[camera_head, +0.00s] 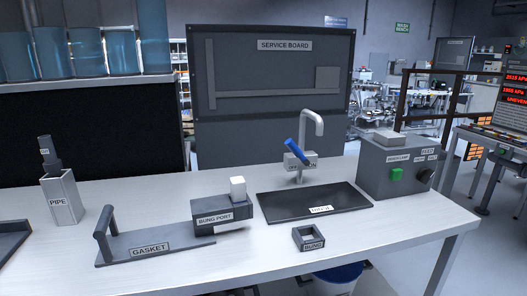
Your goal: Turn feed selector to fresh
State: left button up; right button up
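A grey control box (397,168) stands at the right end of the white bench. On its front are a green button (396,175) and a dark round knob (424,177) at the right. A label reading FEED (427,151) sits above the knob, with smaller labels just under it that are too small to read surely. Which way the knob points cannot be told. Neither of my grippers shows in the head view.
Left of the box lie a dark mat (270,208), a tap with a blue lever (296,152), a bung port block (220,216), a small square bung holder (308,238), a gasket plate (150,246) and a pipe holder (63,198). The bench (400,234) is clear before the box.

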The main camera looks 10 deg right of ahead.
aim_at(424, 176)
jog(key=z, duration=1.3)
